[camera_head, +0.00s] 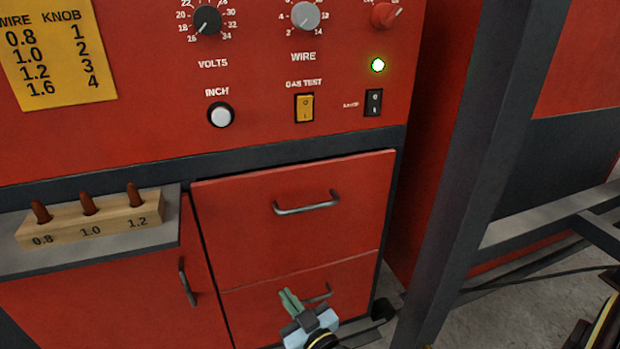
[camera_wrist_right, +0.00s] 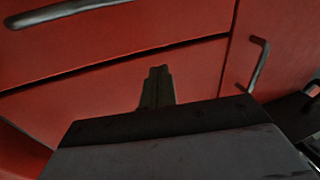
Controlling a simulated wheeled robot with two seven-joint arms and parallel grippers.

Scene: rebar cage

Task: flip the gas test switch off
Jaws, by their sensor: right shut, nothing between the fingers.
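The gas test switch (camera_head: 304,108) is a yellow rocker on the red machine panel, under the label GAS TEST, in the head view. Which side of it is pressed in is too small to tell. My right gripper (camera_head: 289,297) is low in the head view, in front of the lower drawer and well below the switch. Its greenish fingers are together and empty. In the right wrist view the shut fingers (camera_wrist_right: 157,85) point at the red drawer fronts; the switch is not in that view. My left gripper is not in view.
A black rocker switch (camera_head: 373,102) sits right of the gas test switch, below a lit green lamp (camera_head: 377,65). The white INCH button (camera_head: 221,115) is to the left. Drawer handles (camera_head: 307,204) stick out below. A wooden tip block (camera_head: 90,219) stands on a ledge. A dark post (camera_head: 480,170) rises at right.

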